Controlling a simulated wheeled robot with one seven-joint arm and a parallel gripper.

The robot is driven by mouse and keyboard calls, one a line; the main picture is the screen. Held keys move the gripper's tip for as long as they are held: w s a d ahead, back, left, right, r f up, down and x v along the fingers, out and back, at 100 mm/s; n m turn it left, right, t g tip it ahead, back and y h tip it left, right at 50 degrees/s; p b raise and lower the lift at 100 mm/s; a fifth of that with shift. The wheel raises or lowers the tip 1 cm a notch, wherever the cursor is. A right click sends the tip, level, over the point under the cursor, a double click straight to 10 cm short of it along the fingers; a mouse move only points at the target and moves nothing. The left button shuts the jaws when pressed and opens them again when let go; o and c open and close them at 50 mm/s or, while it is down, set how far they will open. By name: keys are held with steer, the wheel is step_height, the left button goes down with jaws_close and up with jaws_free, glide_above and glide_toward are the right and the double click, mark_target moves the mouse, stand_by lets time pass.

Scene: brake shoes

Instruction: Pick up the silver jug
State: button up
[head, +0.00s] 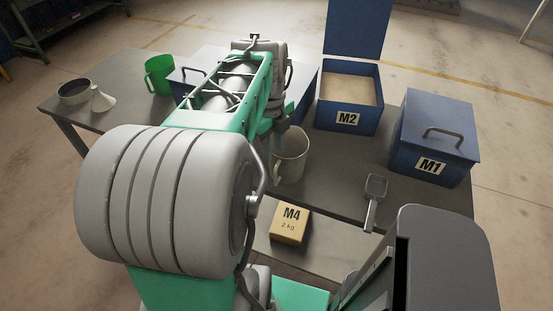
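The silver jug (291,158) stands upright on the grey table, just right of my arm in the head view. Its handle side faces left and is partly hidden by my arm. My arm reaches over the table from the bottom left. Only a small part of what looks like my gripper (281,128) shows at the jug's upper left rim. The fingers are mostly hidden behind my arm, so I cannot tell whether they touch the jug or how far apart they are.
A yellow M4 block (290,223) and a metal scoop (374,200) lie nearer. An open M2 box (348,119) and closed M1 box (434,140) stand right. A green jug (159,75), white funnel (102,100) and round bowl (75,93) stand far left.

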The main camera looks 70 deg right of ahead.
mark_target(274, 165)
steer(key=f+p, duration=0.1)
steer(key=f, duration=0.7)
steer(key=shift+d, duration=0.2)
steer(key=shift+s, duration=0.1)
jaws_close()
stand_by(0.9)
